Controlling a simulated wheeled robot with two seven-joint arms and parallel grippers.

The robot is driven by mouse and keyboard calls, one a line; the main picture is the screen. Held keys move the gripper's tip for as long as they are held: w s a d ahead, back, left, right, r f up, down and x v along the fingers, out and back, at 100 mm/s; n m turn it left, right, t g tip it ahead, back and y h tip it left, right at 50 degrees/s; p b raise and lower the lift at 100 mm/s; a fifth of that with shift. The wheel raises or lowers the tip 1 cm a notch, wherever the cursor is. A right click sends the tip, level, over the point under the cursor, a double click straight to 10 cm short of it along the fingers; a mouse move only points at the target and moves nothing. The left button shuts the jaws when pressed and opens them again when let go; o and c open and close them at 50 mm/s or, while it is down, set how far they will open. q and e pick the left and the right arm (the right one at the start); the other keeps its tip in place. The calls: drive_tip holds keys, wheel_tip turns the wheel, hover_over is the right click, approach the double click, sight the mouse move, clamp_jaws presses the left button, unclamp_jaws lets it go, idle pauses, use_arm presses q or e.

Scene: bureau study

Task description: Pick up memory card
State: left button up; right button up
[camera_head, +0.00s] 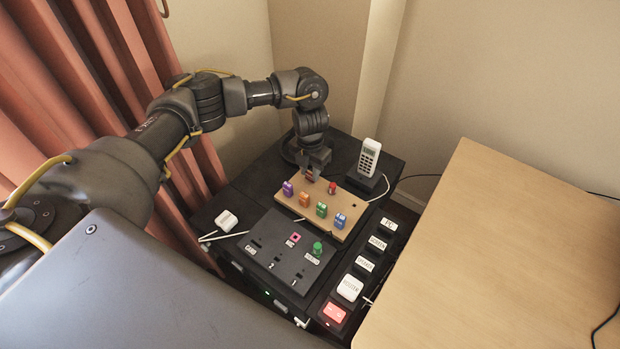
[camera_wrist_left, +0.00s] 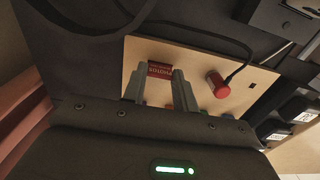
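A dark red card with a white label reading PHOTOS (camera_wrist_left: 160,70) shows between my left fingertips in the left wrist view. It is the likely memory card, and its label appears upside down there. In the head view my left gripper (camera_head: 311,171) points down over the back of a wooden block (camera_head: 352,193), with the red piece low between its fingers. In the wrist view the left gripper's fingers (camera_wrist_left: 160,78) flank the card's two sides with little or no gap. I cannot tell whether they press on it. My right gripper is not in view.
Purple (camera_head: 288,188), orange (camera_head: 304,200), green (camera_head: 321,210) and blue (camera_head: 340,220) labelled pieces stand on the block. A red cylinder (camera_wrist_left: 216,84) stands close to the right finger. A white phone (camera_head: 369,157) stands behind right; a black panel (camera_head: 283,252) lies in front.

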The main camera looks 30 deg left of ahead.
use_arm(q)
drive_tip(key=shift+c, duration=1.1)
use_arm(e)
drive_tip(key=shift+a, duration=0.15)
use_arm(q)
drive_tip(key=shift+r, duration=0.1)
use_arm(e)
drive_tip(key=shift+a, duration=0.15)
